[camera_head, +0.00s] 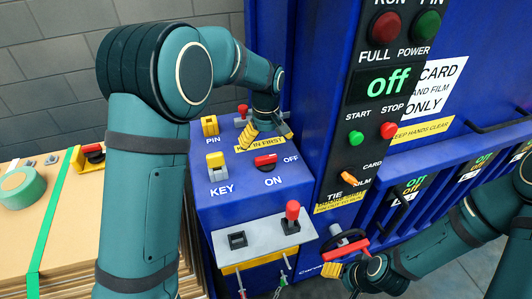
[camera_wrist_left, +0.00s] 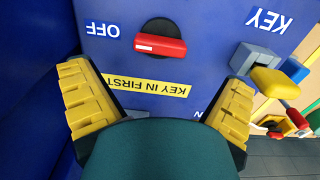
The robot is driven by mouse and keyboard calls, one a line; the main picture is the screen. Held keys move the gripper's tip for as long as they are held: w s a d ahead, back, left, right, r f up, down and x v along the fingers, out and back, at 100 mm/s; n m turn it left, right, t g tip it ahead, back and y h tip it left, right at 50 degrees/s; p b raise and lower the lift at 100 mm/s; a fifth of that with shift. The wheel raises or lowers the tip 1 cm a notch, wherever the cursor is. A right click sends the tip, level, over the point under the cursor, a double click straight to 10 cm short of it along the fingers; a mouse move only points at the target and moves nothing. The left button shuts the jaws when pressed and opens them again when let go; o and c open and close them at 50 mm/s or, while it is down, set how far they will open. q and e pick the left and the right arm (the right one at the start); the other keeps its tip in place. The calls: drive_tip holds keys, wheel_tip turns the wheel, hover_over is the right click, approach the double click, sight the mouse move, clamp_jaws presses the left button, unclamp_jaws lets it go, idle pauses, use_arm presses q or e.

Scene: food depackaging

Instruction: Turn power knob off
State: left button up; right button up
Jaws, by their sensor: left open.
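The power knob (camera_head: 265,160) is a red bar on a black disc on the blue panel. It also shows in the left wrist view (camera_wrist_left: 160,45). Its bar lies roughly in line with the OFF label (camera_head: 290,159); the ON label (camera_head: 273,181) is below it in the head view. My left gripper (camera_head: 266,133) is open, with its yellow fingers over the panel above the knob. In the left wrist view the fingers (camera_wrist_left: 160,82) are wide apart, empty, and not touching the knob. My right gripper (camera_head: 342,269) is low at the right, its fingers partly hidden.
A yellow key (camera_head: 216,160) stands in the KEY slot left of the knob. A red joystick (camera_head: 292,211) stands up on the grey plate below. The main display (camera_head: 388,84) reads off. A red-handled object (camera_head: 350,249) is by my right gripper. Cardboard with green tape (camera_head: 20,187) lies left.

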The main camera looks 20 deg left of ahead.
sight(266, 157)
use_arm(q)
wheel_tip(266, 157, up, 5)
drive_tip(key=shift+r, duration=0.15)
idle(0.5)
